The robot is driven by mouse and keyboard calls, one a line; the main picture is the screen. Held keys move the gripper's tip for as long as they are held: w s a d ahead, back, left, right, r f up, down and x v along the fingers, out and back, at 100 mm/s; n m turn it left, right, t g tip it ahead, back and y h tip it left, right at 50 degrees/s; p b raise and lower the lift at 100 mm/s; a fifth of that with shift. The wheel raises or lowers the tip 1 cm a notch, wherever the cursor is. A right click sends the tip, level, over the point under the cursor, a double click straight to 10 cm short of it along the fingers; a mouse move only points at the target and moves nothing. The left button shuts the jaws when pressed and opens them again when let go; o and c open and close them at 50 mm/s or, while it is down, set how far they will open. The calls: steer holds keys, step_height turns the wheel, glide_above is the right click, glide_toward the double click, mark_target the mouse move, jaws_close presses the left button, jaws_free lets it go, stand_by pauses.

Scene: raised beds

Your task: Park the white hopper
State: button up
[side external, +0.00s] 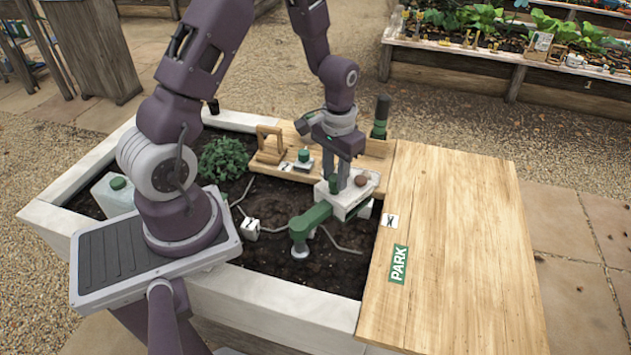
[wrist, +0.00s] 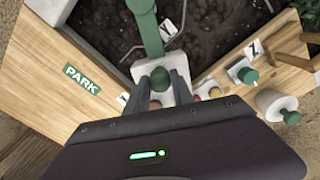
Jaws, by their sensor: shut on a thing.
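The white hopper (side external: 349,198) is a white tray-like body with a green arm (side external: 312,217) that slopes down to a grey nozzle over the soil. My gripper (side external: 338,184) is shut on it from above. In the wrist view, the fingers (wrist: 165,84) close around a green knob on the white body (wrist: 146,71), and the green arm (wrist: 147,30) reaches away over the soil. The hopper is over the bed beside the wooden board's left edge; whether it rests on something is unclear. A green PARK label (side external: 398,264) lies on the board (side external: 460,240).
A small marked card (side external: 389,220) is at the board's edge. The back shelf holds a wooden stand (side external: 270,146), a green-topped white piece (side external: 304,160) and a dark green bottle (side external: 380,118). A leafy plant (side external: 226,157) grows at left. Most of the board is clear.

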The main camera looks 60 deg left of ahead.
steer(key=shift+w+d, duration=0.2)
steer(key=shift+d, duration=0.7)
steer(key=shift+d, duration=0.8)
steer(key=shift+d, duration=0.9)
steer(key=shift+s+d, duration=0.25)
steer(key=shift+d, duration=0.6)
